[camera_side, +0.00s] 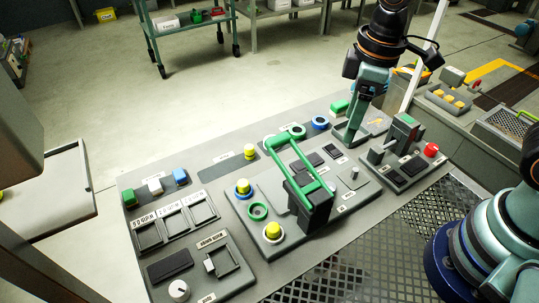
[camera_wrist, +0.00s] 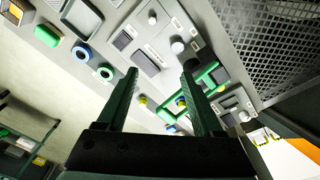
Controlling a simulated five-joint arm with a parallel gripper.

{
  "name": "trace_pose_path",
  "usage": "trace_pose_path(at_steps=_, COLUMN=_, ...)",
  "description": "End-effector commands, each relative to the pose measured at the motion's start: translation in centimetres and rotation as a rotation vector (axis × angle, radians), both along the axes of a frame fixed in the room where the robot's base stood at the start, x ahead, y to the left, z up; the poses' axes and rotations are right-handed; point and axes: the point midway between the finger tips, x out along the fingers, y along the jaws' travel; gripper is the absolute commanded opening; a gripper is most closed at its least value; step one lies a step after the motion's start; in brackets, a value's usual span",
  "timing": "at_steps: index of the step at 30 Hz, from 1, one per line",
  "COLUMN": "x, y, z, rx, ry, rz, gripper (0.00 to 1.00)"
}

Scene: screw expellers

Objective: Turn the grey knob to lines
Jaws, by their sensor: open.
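A small pale grey knob (camera_side: 355,172) stands on the right part of the middle panel in the side view. What seems to be the same knob (camera_wrist: 177,45) shows beyond my fingertips in the wrist view. A larger pale round knob (camera_side: 180,290) sits on the front-left panel. The small markings around the knobs are too small to read. My gripper (camera_side: 352,130) hangs from above near the far edge of the console. In the wrist view my gripper (camera_wrist: 160,72) is open and empty, its two green fingers apart and not on a knob.
A green-barred handle (camera_side: 318,172) rises from the middle panel, close to my right finger in the wrist view. Yellow buttons (camera_side: 272,231), a blue ring (camera_side: 320,122) and a red button (camera_side: 431,149) stand on the console. Open floor lies behind it.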

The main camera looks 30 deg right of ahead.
Motion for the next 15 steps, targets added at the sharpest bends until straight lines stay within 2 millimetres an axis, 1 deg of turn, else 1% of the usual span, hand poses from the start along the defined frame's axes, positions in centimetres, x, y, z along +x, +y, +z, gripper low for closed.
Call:
trace_pose_path(at_steps=1, x=-0.2, y=1.0, z=-0.9, rx=-0.015, ry=0.037, rz=0.067, gripper=0.68)
trace_pose_path(at_steps=3, x=-0.4, y=1.9, z=-1.8, rx=-0.03, ry=0.07, rz=0.139, gripper=0.68)
trace_pose_path(at_steps=6, x=-0.6, y=2.6, z=-2.6, rx=-0.043, ry=0.1, rz=0.205, gripper=0.68)
trace_pose_path(at_steps=11, x=-0.8, y=3.0, z=-3.4, rx=-0.05, ry=0.116, rz=0.237, gripper=0.68)
trace_pose_path(at_steps=15, x=-0.9, y=3.0, z=-5.1, rx=-0.049, ry=0.118, rz=0.235, gripper=0.68)
